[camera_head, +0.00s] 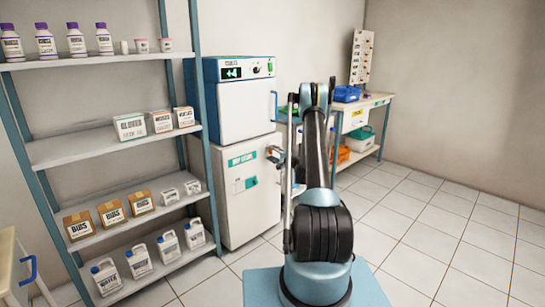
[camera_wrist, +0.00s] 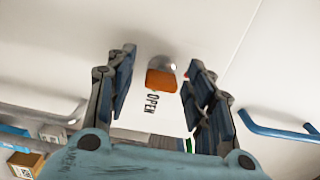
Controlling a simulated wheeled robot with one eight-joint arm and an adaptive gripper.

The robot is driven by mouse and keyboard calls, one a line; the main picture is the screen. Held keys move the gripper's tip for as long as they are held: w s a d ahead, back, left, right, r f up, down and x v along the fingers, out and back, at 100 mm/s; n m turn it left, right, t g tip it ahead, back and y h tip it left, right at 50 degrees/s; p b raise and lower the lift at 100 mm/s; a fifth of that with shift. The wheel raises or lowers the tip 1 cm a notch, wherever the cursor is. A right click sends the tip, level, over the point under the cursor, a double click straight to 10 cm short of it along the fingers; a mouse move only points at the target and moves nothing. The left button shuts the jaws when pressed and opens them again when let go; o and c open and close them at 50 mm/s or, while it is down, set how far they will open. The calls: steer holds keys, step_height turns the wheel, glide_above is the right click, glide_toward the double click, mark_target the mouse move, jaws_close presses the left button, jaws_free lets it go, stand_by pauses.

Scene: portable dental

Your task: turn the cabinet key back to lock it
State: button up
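The white cabinet (camera_head: 248,190) with a green label stands beside the shelves in the head view. In the wrist view the orange-headed key (camera_wrist: 161,84) sits at a round silver lock (camera_wrist: 162,63) on a white panel, near the printed word OPEN (camera_wrist: 151,104). My gripper (camera_wrist: 161,73) is open, with one finger on each side of the key and visible gaps between. In the head view my gripper (camera_head: 277,155) is small at the cabinet's right front edge, partly hidden by my arm. The key cannot be made out there.
A white appliance (camera_head: 240,100) with a display stands on the cabinet. A blue handle (camera_wrist: 280,133) juts out right of my fingers in the wrist view. A loaded shelf rack (camera_head: 95,145) is at left, a side table (camera_head: 368,102) behind. The floor at right is clear.

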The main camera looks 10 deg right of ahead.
steer(key=v, duration=1.2)
steer(key=shift+w, duration=0.1)
steer(key=s+a+r+n+g, duration=0.4)
steer(key=s+a+r, duration=0.35)
steer(key=r, duration=0.45)
steer(key=s+a+r+n+g+h, duration=0.1)
steer(key=s+a+r+g, duration=0.15)
steer(key=s, duration=0.55)
steer(key=s+a+r+n+g+h, duration=0.1)
steer(key=s+a+r+n+h, duration=0.2)
steer(key=s, duration=0.4)
steer(key=s+n+g+h, duration=0.1)
steer(key=s+g+h, duration=0.15)
steer(key=s, duration=1.95)
steer(key=s+d+f+n+g+h, duration=0.1)
steer(key=s+d+f+h, duration=0.1)
steer(key=s, duration=0.7)
steer(key=s+d+f+g+h, duration=0.1)
steer(key=s+d+f, duration=0.3)
steer(key=s, duration=0.5)
steer(key=shift+d+f+n+h, duration=0.25)
steer(key=shift+n+h, duration=0.15)
steer(key=shift+h, duration=0.15)
